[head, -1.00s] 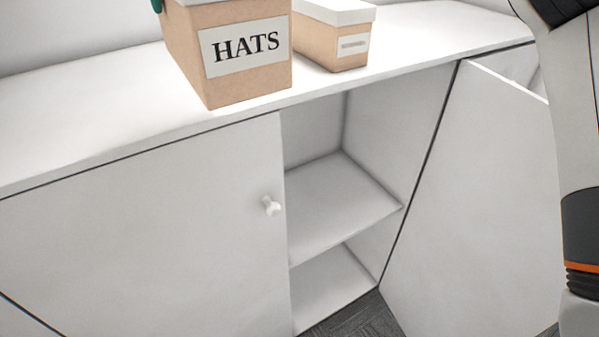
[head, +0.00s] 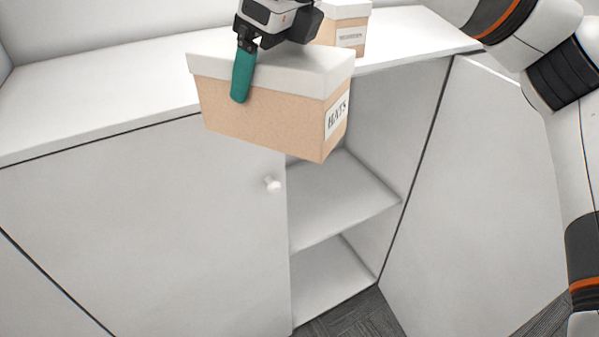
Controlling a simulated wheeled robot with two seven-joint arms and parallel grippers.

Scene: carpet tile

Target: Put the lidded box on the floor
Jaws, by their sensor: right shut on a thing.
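The lidded box (head: 262,118) is tan cardboard with a white lid and a label reading HATS on its right end. It hangs in the air in front of the cabinet top's front edge, slightly tilted. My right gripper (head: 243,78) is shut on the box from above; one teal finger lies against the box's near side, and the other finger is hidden. My left gripper is out of view. Grey carpet floor (head: 352,318) shows at the bottom, below the cabinet.
A second, smaller lidded box (head: 350,36) stands on the white cabinet top (head: 110,90). The left cabinet door (head: 150,230) with a round knob (head: 272,185) is shut. The right door (head: 470,190) stands open, showing empty shelves (head: 335,200).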

